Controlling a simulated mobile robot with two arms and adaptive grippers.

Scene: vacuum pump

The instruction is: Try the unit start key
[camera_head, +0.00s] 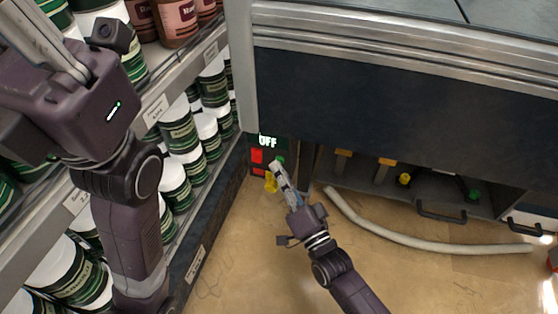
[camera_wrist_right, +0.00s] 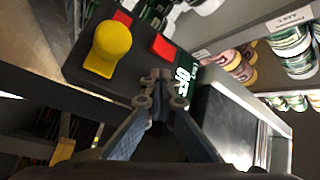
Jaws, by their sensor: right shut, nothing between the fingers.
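A dark control panel (camera_head: 254,165) stands low under the bench, at the cabinet's left end. Its display (camera_head: 268,141) reads OFF in the head view. It carries a green button (camera_head: 281,160), a red button (camera_head: 257,155) and a yellow knob (camera_head: 270,183). The wrist view shows the panel rotated, with the yellow knob (camera_wrist_right: 110,43), red button (camera_wrist_right: 162,47) and display (camera_wrist_right: 186,75). My right gripper (camera_head: 275,167) is shut and empty, its tips at the panel near the green button. In the wrist view the fingertips (camera_wrist_right: 160,88) hide that button; contact cannot be told. My left gripper (camera_head: 42,38) is raised at upper left.
Shelves with white-lidded jars (camera_head: 180,135) line the left side, close to my left arm. The bench front (camera_head: 400,100) overhangs the panel. A pale hose (camera_head: 430,243) lies on the floor at right. Handles and yellow and green knobs show under the bench.

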